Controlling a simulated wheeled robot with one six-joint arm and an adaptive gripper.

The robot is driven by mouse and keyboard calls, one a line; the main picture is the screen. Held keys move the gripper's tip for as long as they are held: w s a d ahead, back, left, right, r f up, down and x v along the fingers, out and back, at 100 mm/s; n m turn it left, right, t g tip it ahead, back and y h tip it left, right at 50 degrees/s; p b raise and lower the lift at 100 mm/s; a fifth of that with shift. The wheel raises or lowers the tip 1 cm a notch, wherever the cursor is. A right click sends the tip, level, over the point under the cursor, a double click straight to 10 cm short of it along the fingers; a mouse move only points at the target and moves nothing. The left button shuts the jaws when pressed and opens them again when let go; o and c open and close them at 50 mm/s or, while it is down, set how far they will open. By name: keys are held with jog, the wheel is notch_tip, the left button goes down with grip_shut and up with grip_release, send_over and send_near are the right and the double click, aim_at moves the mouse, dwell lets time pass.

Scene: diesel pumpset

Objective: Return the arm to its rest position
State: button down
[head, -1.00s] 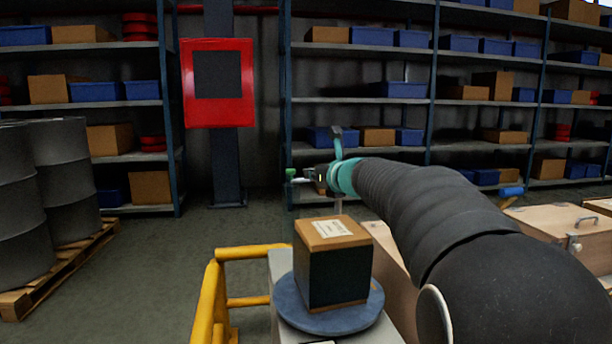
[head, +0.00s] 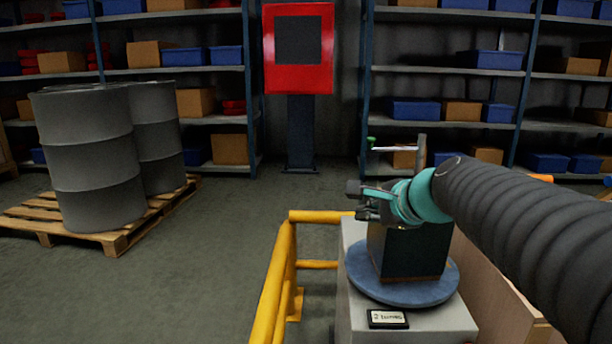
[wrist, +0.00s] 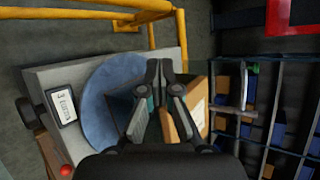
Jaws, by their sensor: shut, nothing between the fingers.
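My arm reaches in from the right in the head view, in a black ribbed sleeve. My gripper (head: 362,200) hangs in front of the upper part of a dark box and hides its top. In the wrist view my gripper (wrist: 160,66) is shut and empty, with its fingers together over the box. The dark box (head: 408,254) stands on a round blue turntable (head: 400,290). I cannot tell whether the gripper touches the box.
The turntable sits on a grey pedestal (head: 455,318) with a labelled plate (head: 387,319). A yellow guard rail (head: 272,290) stands left of it. Grey drums (head: 90,150) stand on a pallet at left. A red panel (head: 299,48) and shelves are behind. Floor between drums and rail is clear.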

jog(key=s+d+f+n+g+h, duration=0.1)
jog(key=s+f+n+g+h, duration=0.1)
jog(key=s+f+n, duration=0.6)
jog(key=s+d+f+n+g+h, duration=0.2)
jog(key=s+f+n, duration=0.6)
jog(key=s, duration=0.7)
jog(key=shift+s+d+n+g+h, duration=0.15)
jog(key=shift+s+n+g+h, duration=0.2)
jog(key=shift+n, duration=0.35)
jog(key=shift+f, duration=0.1)
